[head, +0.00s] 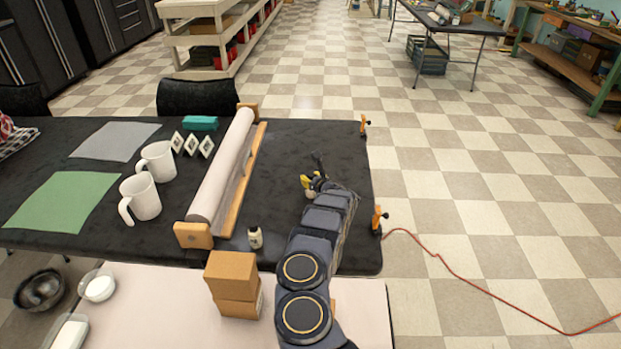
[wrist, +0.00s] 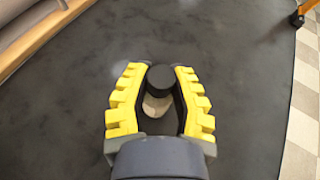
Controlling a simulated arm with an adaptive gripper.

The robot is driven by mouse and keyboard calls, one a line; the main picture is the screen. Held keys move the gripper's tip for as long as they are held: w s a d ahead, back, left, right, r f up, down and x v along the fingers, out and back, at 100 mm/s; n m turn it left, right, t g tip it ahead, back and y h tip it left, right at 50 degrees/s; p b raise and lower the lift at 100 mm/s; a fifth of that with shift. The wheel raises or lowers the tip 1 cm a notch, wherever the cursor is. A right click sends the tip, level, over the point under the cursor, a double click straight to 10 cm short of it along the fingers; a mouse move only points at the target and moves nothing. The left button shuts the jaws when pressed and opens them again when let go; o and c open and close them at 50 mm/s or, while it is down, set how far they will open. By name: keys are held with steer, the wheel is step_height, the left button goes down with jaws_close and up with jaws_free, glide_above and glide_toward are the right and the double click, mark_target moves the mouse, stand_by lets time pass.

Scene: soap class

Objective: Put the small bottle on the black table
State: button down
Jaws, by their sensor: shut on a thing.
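A small bottle with a black cap and a pale body (wrist: 157,104) is between the yellow fingers of my gripper (wrist: 158,100) in the wrist view. My gripper is shut on it, and the cap points up toward the camera. In the head view my gripper (head: 313,184) is over the right part of the black table (head: 345,235); the held bottle is mostly hidden there. I cannot tell whether the bottle touches the table. Another small cream bottle with a dark cap (head: 255,239) stands near the table's front edge, left of my arm.
A paper roll on a wooden holder (head: 222,170) lies left of my gripper. Two white mugs (head: 140,198), a teal box (head: 200,123) and cloths are farther left. Brown boxes (head: 232,276) stand on the pale front table. Orange clamps (head: 377,219) sit on the right edge. Bare tabletop surrounds my gripper.

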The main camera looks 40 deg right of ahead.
steer(key=c, duration=1)
jaws_free()
steer(key=shift+f, duration=0.1)
